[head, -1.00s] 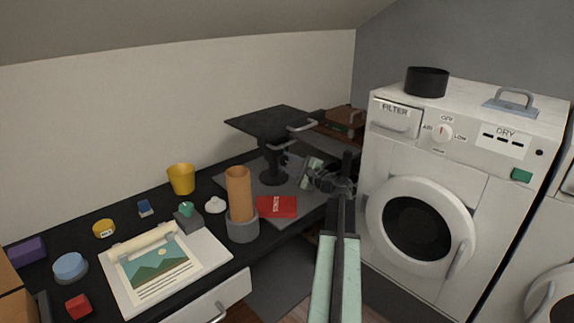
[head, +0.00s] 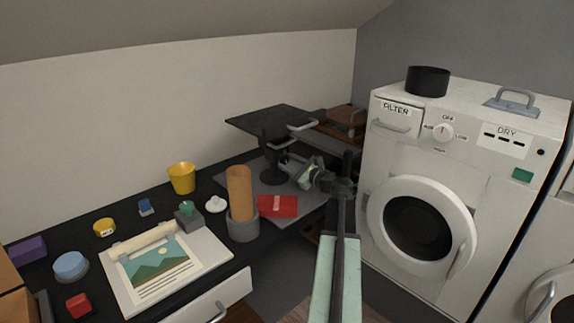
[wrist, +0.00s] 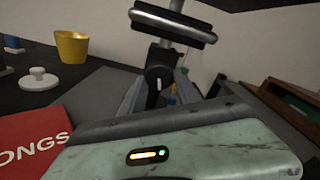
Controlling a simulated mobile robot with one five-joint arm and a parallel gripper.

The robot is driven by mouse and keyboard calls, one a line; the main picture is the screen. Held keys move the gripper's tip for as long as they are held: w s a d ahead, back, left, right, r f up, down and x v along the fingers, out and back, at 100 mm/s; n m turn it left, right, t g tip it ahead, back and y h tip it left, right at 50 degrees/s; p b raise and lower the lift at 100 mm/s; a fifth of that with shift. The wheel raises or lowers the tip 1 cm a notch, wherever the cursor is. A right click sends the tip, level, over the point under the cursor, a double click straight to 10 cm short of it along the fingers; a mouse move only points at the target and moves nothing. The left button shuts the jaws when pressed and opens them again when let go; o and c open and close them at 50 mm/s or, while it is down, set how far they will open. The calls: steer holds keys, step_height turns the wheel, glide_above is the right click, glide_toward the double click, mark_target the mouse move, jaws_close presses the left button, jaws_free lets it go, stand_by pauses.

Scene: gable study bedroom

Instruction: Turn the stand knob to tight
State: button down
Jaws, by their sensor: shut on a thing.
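The black stand (head: 272,122) has a flat square top on a column and round foot, and it stands at the back of the dark desk. Its knob (wrist: 157,78) shows in the wrist view as a dark piece with a small pale mark low on it. My gripper (head: 289,160) reaches the stand's column from the right. In the wrist view its two grey fingers (wrist: 157,93) lie on either side of the knob, shut on it. In the head view the knob is too small and covered to make out. I see no tight marking.
A pale handle (head: 302,127) juts from the stand's top. A red book (head: 277,206) and an orange cylinder in a grey holder (head: 240,195) are in front. A yellow cup (head: 182,178) stands left. A white dryer (head: 410,150) is close on the right.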

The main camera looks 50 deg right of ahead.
steer(key=shift+d+r, duration=0.1)
steer(key=c, duration=0.9)
jaws_free()
steer(key=s, duration=0.7)
steer(key=shift+s+a, duration=0.3)
steer(key=shift+s, duration=0.05)
